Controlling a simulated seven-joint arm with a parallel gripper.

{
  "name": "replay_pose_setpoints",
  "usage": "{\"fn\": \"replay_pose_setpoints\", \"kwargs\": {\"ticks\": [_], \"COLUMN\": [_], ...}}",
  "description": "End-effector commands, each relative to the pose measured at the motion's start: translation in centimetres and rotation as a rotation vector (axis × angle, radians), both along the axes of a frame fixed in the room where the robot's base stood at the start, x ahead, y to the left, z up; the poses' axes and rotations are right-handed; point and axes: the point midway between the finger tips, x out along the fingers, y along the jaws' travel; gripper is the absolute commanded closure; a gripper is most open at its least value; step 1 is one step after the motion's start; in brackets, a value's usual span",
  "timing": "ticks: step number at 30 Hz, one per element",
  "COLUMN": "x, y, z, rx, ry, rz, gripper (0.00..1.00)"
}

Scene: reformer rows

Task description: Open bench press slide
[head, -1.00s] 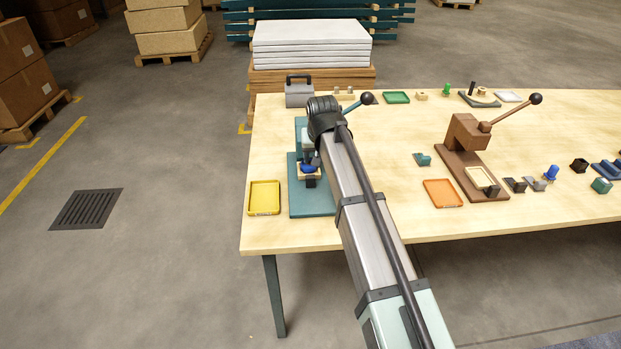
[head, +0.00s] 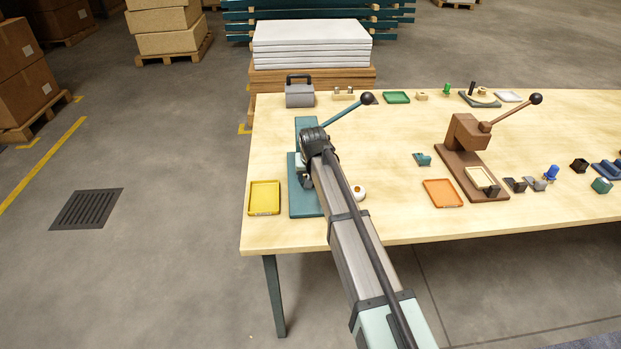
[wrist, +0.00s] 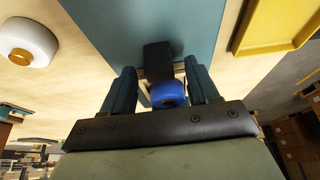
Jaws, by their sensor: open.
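The teal bench press (head: 305,204) stands at the left of the table, its lever (head: 345,115) raised to the right with a black ball end. My arm hides most of its middle. In the wrist view, the teal base plate (wrist: 110,22) runs under my gripper. A black block (wrist: 158,58), apparently the slide's handle, shows between my fingertips. A blue rounded part (wrist: 168,94) sits behind it, between the fingers. My gripper (wrist: 160,72) is open; it also shows in part in the head view (head: 304,178). Whether the fingers touch the block I cannot tell.
A yellow tray (head: 264,197) lies left of the press. A white round button-like thing (head: 358,192) with an orange centre sits right of it, close to my arm. A brown press (head: 467,140) and an orange tray (head: 443,193) stand farther right.

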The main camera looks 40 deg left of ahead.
Motion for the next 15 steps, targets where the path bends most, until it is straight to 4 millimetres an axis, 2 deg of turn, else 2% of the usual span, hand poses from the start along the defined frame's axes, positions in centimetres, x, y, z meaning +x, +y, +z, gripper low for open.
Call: {"fn": "replay_pose_setpoints", "kwargs": {"ticks": [6,15], "x": [0.5,0.5], "y": [0.5,0.5], "z": [-1.4,-1.7], "rx": [0.001,0.001], "ry": [-0.001,-0.001], "rz": [0.0,0.0], "gripper": [0.4,0.4]}}
